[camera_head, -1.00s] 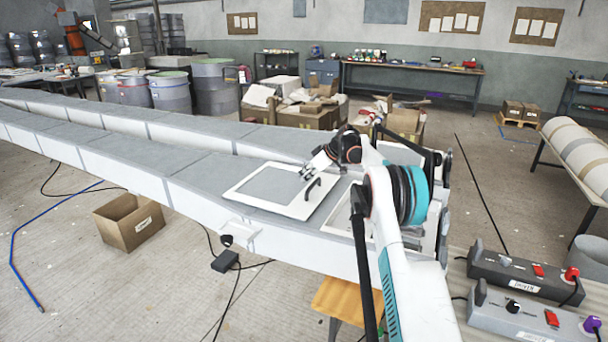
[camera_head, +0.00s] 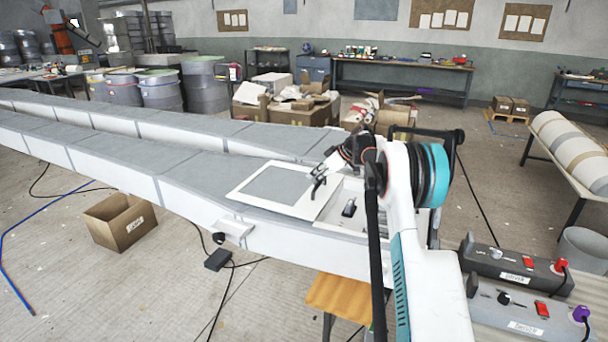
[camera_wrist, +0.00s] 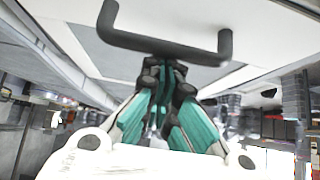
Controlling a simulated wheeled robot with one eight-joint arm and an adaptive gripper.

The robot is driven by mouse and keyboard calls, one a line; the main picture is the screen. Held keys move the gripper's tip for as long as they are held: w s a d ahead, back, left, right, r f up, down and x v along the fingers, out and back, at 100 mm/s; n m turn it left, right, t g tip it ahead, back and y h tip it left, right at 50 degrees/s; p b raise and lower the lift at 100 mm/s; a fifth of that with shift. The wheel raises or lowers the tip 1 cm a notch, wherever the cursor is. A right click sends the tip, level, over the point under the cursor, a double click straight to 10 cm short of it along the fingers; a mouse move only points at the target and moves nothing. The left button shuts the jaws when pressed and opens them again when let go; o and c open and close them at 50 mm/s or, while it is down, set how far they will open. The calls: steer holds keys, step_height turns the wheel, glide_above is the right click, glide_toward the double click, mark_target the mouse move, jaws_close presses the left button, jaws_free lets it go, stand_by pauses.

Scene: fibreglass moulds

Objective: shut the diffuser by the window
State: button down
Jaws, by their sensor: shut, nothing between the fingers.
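A white-framed panel with a grey centre (camera_head: 245,188), which I take to be the diffuser cover, lies flat on the long grey-topped body. Its black bar handle (camera_head: 317,190) is near its right side and crosses the top of the wrist view (camera_wrist: 165,46). To its right, a pale recess (camera_head: 335,214) is partly uncovered, with a small black part (camera_head: 349,208) in it. My gripper (camera_head: 316,174) is shut and empty, at the handle; its teal fingers (camera_wrist: 166,72) reach the bar in the wrist view. I cannot tell whether they touch. No window shows.
The long body (camera_head: 120,140) runs to the far left. A cardboard box (camera_head: 120,220) and cables lie on the floor in front. Control boxes (camera_head: 515,270) stand at the lower right. A table with a pale roll (camera_head: 570,145) is at the right.

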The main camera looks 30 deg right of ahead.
steer(key=s+d, duration=0.7)
steer(key=s, duration=0.2)
steer(key=s+d+p, duration=0.1)
steer(key=s+d, duration=0.6)
steer(key=s, duration=0.2)
steer(key=s+d+p, duration=0.1)
steer(key=s+d, duration=0.6)
steer(key=s, duration=0.2)
steer(key=shift+s+d, duration=0.2)
steer(key=shift+s, duration=0.05)
steer(key=shift+f, duration=0.1)
steer(key=shift+w+a, duration=0.3)
steer(key=shift+w, duration=0.1)
step_height(320, 180, up, 8)
steer(key=s+d+p, duration=0.2)
steer(key=shift+s+p, duration=0.3)
steer(key=shift+s, duration=0.05)
steer(key=shift+r, duration=0.2)
